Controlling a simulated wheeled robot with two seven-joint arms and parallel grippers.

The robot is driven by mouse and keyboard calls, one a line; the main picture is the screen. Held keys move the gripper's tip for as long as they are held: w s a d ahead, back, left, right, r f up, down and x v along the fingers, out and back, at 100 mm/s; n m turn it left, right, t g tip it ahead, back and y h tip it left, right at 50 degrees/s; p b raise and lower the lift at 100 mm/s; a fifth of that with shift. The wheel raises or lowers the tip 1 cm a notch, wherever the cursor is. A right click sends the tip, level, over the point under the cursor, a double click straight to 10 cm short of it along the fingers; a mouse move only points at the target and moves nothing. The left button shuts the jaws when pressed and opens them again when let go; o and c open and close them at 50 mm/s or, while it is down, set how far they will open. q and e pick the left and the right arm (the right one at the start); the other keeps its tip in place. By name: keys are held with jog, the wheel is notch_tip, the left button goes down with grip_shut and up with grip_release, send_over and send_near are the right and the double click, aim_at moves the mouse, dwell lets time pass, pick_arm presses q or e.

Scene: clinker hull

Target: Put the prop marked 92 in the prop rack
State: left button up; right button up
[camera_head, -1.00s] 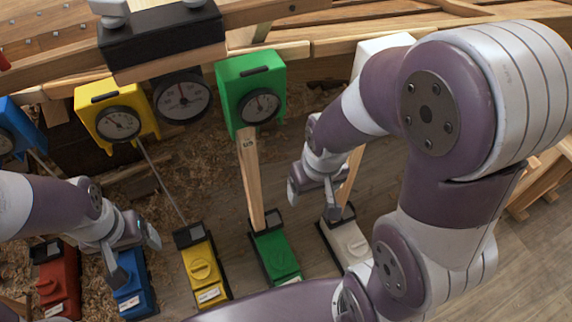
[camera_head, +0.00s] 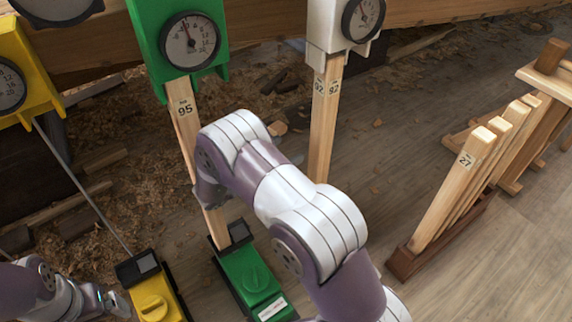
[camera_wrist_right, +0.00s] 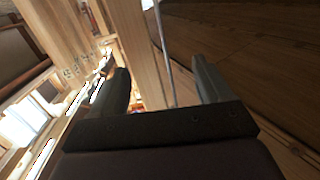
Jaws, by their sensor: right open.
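The prop marked 92 (camera_head: 324,120) is a pale wooden post standing upright under the white gauge box (camera_head: 340,28) in the head view; my right arm hides its lower end. My right gripper (camera_head: 204,198) is open, to the left of that prop and close to the similar prop marked 95 (camera_head: 184,118). In the right wrist view a wooden post (camera_wrist_right: 138,45) shows between the open fingers. The prop rack (camera_head: 412,260) is a dark wooden base at the right holding several posts, the front one marked 27. My left gripper (camera_head: 112,302) is at the lower left, its jaws unclear.
The green jack (camera_head: 250,275) and yellow jack (camera_head: 155,300) stand on the floor. A green gauge box (camera_head: 150,40) and a yellow one (camera_head: 30,70) hang above. A thin metal rod (camera_head: 75,180) leans above the yellow jack. Bare floor lies between prop 92 and the rack.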

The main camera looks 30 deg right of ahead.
aim_at(327, 136)
jog(key=d+b, duration=0.2)
jog(key=d, duration=0.2)
jog(key=d+g+b, duration=0.1)
jog(key=d+b, duration=0.1)
jog(key=d, duration=0.2)
jog(key=s+d+m+g+h+b, duration=0.1)
jog(key=d+b, duration=0.1)
jog(key=d, duration=0.2)
jog(key=shift+s+d+f, duration=0.1)
jog(key=shift+f, duration=0.15)
jog(key=shift+d+r, duration=0.1)
jog(key=shift+d, duration=0.05)
jog(key=shift+r, duration=0.1)
grip_shut()
jog(key=shift+r+p, duration=0.45)
jog(key=shift+p, duration=0.35)
